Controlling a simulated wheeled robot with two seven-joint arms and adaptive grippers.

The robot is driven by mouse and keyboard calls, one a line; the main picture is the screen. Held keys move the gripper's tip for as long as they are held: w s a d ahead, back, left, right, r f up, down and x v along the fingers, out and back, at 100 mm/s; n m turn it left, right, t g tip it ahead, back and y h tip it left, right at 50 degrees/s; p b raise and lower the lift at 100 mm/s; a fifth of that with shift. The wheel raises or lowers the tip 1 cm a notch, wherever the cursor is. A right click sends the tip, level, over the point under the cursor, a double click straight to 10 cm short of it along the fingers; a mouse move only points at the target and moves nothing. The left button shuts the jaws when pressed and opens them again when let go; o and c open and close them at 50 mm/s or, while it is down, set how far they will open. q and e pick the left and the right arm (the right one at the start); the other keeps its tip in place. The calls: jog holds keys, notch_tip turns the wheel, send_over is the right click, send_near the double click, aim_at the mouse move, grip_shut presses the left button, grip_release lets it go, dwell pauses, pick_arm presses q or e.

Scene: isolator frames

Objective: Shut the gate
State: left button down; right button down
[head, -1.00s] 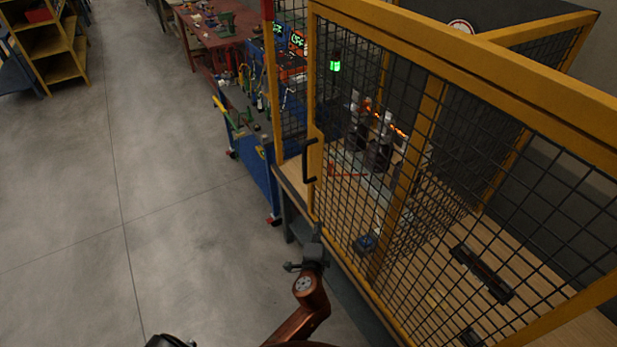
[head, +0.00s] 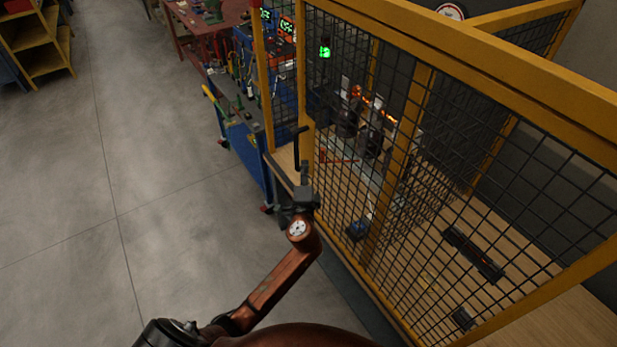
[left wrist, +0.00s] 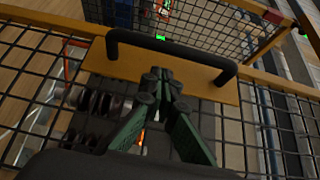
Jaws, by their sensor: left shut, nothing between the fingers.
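The gate (head: 480,45) is a yellow-framed black mesh panel that fills the right of the head view. A gap shows between its free left edge and the yellow post (head: 264,85), so it looks ajar. Its black bar handle (head: 299,150) is upright on that edge. My left gripper (head: 304,172) is at the lower end of the handle, shut and empty. In the left wrist view the handle (left wrist: 172,46) spans a yellow plate (left wrist: 205,85). The shut fingertips (left wrist: 161,76) are in front of this plate, close to the bar. I cannot tell whether they touch it. My right gripper is out of view.
Behind the mesh are a wooden bench top (head: 545,300), machinery with orange glowing parts (head: 372,105) and a green lamp (head: 324,51). A blue tool cart (head: 243,150) stands left of the gate. The grey floor (head: 150,180) on the left is clear.

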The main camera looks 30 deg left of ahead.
pick_arm(q)
jog(key=shift+w+a, duration=0.2)
jog(key=shift+a, duration=0.3)
jog(key=shift+w+a, duration=0.15)
jog(key=shift+a, duration=0.35)
jog(key=shift+a, duration=0.1)
